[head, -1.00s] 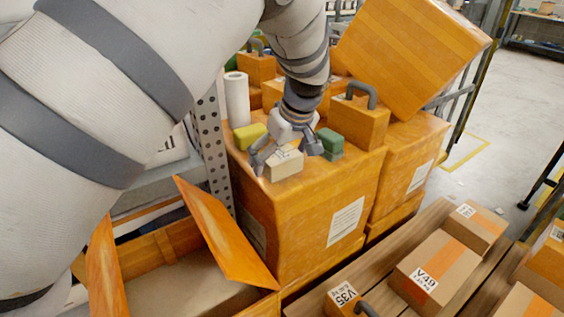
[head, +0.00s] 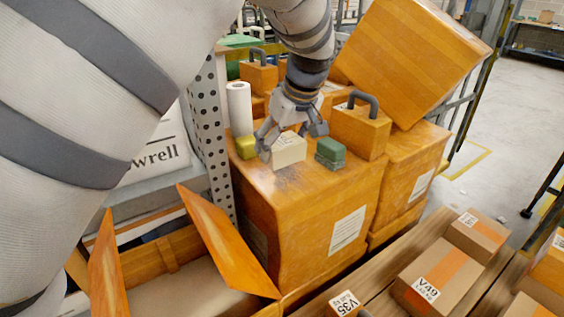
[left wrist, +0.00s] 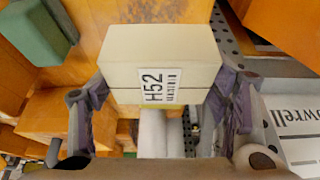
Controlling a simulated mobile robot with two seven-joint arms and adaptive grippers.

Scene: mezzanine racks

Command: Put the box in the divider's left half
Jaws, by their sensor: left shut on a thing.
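The box is small and cream (head: 288,151), above the top of a large orange carton (head: 310,198). In the left wrist view the box (left wrist: 160,50) fills the upper middle and bears an H52 label. My left gripper (head: 291,146) is shut on it, one finger at each side. The box seems to be slightly above the carton top; the gap is hard to judge. My right gripper is not in view. An open orange carton (head: 228,240) with raised flaps stands at lower left; I cannot make out which part is the divider.
A green block (head: 330,153), a yellow block (head: 246,147), a white roll (head: 239,108) and an orange handled case (head: 361,131) stand close around the gripper. A perforated grey post (head: 214,140) rises at left. Labelled cartons (head: 430,277) lie at lower right.

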